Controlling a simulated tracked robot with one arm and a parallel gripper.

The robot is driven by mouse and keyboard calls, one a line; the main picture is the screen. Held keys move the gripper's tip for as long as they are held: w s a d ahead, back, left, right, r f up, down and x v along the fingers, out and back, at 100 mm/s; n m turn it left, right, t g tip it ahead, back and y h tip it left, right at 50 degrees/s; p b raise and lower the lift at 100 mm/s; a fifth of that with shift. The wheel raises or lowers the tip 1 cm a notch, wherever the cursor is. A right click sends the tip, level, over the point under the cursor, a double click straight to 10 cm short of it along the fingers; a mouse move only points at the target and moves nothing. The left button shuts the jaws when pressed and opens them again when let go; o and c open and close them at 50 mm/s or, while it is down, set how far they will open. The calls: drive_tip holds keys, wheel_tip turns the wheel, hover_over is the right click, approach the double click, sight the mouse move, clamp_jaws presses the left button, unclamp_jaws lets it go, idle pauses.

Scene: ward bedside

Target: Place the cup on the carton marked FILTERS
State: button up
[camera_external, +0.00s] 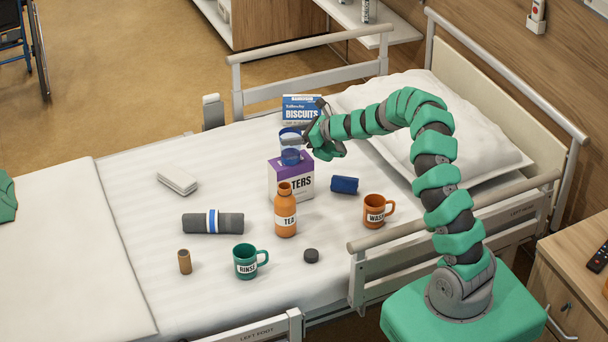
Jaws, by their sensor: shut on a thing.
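A blue cup with a pale band (290,157) is in my gripper (291,141), whose fingers are shut on it and cover part of its side. The cup is upright over the purple top of a white carton (277,182). The carton's visible lettering reads "TERS"; the orange bottle in front hides part of its face. The cup's base appears at or just above the carton's top; I cannot tell whether they touch.
A blue BISCUITS box (301,108) is behind. A dark blue roll (344,185), an orange WASH mug (377,211) and a green RINSE mug (246,262) are nearby.

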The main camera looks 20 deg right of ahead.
drive_tip(key=o, duration=1.2)
drive_tip(key=shift+s+d+r, duration=0.1)
drive_tip(key=shift+d+r, duration=0.05)
drive_tip(key=p+v, duration=0.2)
drive_tip(key=v, duration=0.9)
drive_tip(key=shift+s+d+p, duration=0.2)
drive_tip(key=shift+s+p, duration=0.1)
drive_tip(key=shift+p, duration=0.05)
